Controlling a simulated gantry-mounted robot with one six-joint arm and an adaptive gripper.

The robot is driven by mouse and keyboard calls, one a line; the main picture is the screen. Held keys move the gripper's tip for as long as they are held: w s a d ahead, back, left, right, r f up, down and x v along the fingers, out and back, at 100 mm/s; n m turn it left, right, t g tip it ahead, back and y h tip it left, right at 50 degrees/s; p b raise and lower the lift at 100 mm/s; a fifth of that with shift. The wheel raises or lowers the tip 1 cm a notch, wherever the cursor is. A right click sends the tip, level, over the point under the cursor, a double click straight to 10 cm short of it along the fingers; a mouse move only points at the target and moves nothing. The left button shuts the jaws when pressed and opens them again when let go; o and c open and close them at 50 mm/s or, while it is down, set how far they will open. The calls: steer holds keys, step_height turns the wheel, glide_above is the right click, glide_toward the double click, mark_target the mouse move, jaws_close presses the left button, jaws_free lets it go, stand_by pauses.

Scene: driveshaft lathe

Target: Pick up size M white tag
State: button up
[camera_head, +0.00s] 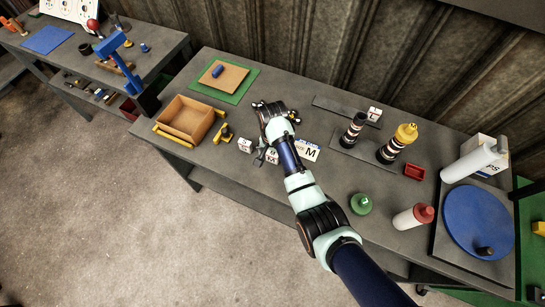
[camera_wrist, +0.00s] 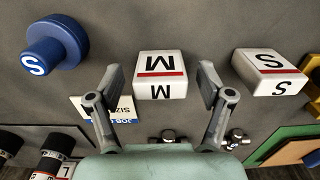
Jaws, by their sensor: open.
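The size M white tag (camera_wrist: 160,75) is a white block with a black M and a red stripe. It sits on the grey table between my gripper's spread fingertips in the wrist view, with a gap on each side. My gripper (camera_wrist: 160,80) is open and empty; I cannot tell its exact height above the tag. In the head view, the M tag (camera_head: 271,158) is partly hidden by my gripper (camera_head: 265,155). A white S tag (camera_wrist: 268,72) lies just right of the right finger in the wrist view.
A blue S knob (camera_wrist: 55,48) stands left of the M tag in the wrist view. A job size card (camera_wrist: 120,104) lies partly behind the left finger. In the head view, a wooden tray (camera_head: 187,115) is at left and dark striped posts (camera_head: 352,134) stand right of my arm.

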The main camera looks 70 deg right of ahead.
steer(key=c, duration=1.1)
steer(key=shift+r, duration=0.1)
steer(key=shift+c, duration=0.2)
step_height(320, 180, up, 20)
steer(key=p, duration=1)
steer(key=shift+p, duration=0.3)
